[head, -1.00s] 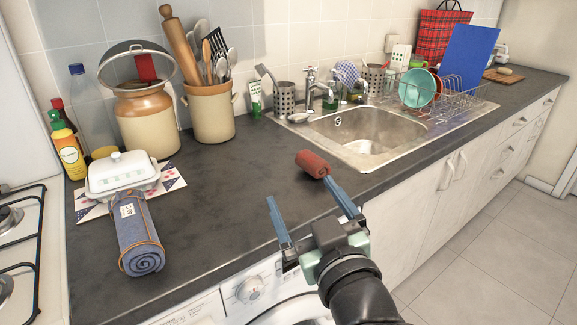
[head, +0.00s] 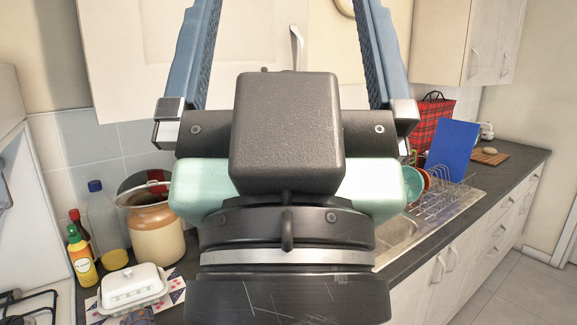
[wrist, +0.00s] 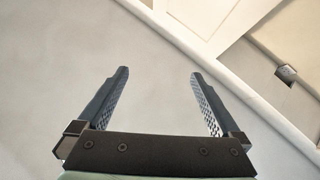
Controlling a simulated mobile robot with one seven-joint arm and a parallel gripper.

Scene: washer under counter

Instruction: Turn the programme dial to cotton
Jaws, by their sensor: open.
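The programme dial and the washer front are not visible now; the lower part of the head view is cut off by the frame and blocked by my arm. My gripper (head: 288,8) fills the middle of the head view, raised, with its two blue fingers pointing up and spread wide apart. The wrist view also shows my gripper (wrist: 158,74) with its fingers apart and nothing between them.
Wall cupboards (head: 440,42) hang behind and above my gripper. On the counter stand a brown-and-cream jar (head: 157,235), bottles, a white butter dish (head: 132,288), a dish rack (head: 445,195) and a blue board (head: 453,150). Free floor (head: 500,295) lies at lower right.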

